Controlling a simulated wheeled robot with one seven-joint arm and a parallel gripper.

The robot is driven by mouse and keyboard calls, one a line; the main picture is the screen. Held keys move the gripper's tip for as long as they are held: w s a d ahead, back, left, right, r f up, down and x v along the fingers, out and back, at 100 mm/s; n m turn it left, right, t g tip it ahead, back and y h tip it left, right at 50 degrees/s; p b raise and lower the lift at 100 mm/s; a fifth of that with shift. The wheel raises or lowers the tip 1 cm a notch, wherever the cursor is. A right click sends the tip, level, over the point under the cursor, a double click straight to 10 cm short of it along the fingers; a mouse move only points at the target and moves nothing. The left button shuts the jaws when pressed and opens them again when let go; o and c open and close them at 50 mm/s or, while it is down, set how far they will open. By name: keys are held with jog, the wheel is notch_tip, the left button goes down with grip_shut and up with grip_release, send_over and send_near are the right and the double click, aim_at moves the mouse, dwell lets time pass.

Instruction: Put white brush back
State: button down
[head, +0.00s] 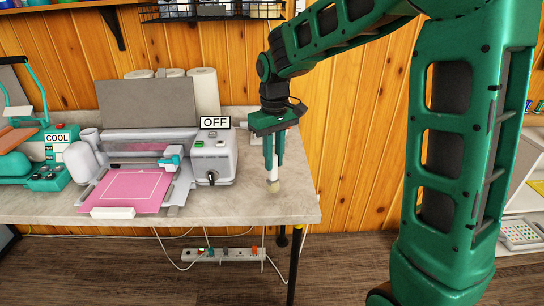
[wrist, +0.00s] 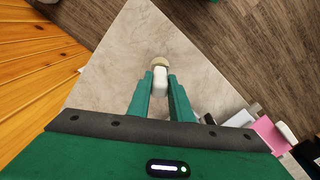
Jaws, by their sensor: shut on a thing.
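The white brush (head: 273,173) is held between the fingers of my gripper (head: 273,160) at the right end of the worktop. Its pale bristle end (head: 273,187) points down. I cannot tell whether the bristles touch the top. In the wrist view, my gripper (wrist: 160,88) is shut on the white brush (wrist: 160,78), and the bristles stick out past the fingertips over bare worktop.
The worktop (head: 245,207) is clear around the brush, with its right edge close by. A cutting machine (head: 215,158) marked OFF with a pink sheet (head: 127,190) stands to the left. A COOL-labelled heat press (head: 48,170) is farther left. White rolls (head: 204,90) stand behind.

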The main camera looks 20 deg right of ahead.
jog(key=shift+f, duration=0.3)
dwell(0.4)
jog(key=shift+f, duration=0.7)
dwell(0.4)
jog(key=shift+c, duration=1.5)
grip_release()
jog(key=shift+r, duration=4.5)
